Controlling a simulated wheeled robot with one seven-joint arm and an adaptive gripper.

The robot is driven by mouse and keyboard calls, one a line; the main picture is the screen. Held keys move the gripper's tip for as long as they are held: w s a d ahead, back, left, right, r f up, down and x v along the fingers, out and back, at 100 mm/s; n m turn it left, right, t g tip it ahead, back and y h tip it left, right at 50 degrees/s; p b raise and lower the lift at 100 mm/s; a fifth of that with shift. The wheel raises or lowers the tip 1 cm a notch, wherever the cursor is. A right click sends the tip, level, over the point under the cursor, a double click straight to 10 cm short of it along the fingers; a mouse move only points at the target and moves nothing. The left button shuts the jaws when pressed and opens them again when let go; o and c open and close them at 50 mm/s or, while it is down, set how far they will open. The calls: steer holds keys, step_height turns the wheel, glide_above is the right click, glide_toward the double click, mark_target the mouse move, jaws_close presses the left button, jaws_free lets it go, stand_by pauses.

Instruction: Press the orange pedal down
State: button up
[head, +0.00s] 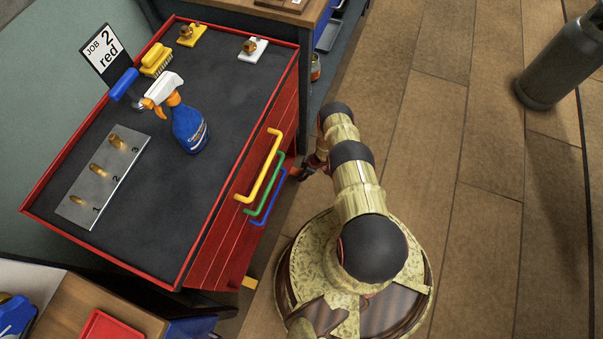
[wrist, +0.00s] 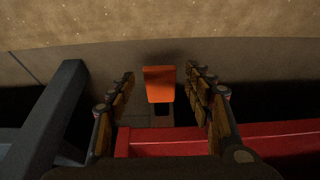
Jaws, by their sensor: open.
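The orange pedal (wrist: 159,84) shows in the wrist view as a small upright-looking orange plate on a dark stem. My gripper (wrist: 160,78) is open, with one finger on each side of the pedal in the picture. Nothing is held between the fingers. I cannot tell whether the gripper touches the pedal or how far off it is. In the head view my arm hangs low beside the red cabinet (head: 228,215), and the gripper is mostly hidden behind the arm.
A red bar (wrist: 265,140) crosses the wrist view on the right, and a dark grey post (wrist: 55,110) stands at left. Yellow (head: 262,170), green and blue handles stick out from the cabinet. A spray bottle (head: 188,128) stands on top. A grey cylinder (head: 560,70) stands right; wooden floor between is clear.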

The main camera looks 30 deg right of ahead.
steer(key=c, duration=0.4)
jaws_close()
stand_by(0.4)
